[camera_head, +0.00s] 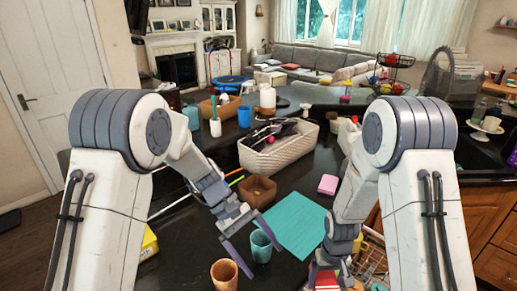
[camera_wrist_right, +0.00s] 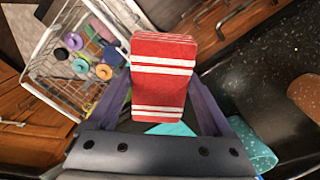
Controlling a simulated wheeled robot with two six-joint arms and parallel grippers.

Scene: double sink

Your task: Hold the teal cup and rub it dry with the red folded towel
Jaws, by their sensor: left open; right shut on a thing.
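The teal cup (camera_head: 261,246) stands upright on the dark counter, and part of it shows at the lower right of the right wrist view (camera_wrist_right: 252,146). My left gripper (camera_head: 262,261) is open, its two fingers spread on either side of the cup; I cannot tell whether they touch it. My right gripper (camera_head: 327,272) is shut on the red folded towel (camera_wrist_right: 163,75), which has white stripes and stands out between the fingers. In the head view the towel (camera_head: 327,281) shows at the bottom edge, partly hidden by the gripper.
An orange cup (camera_head: 224,274) stands left of the teal cup. A teal mat (camera_head: 296,222) lies behind it, with a pink block (camera_head: 328,184), a brown box (camera_head: 257,188) and a white basket (camera_head: 270,160) farther back. A wire rack (camera_wrist_right: 50,75) holds small colored items.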

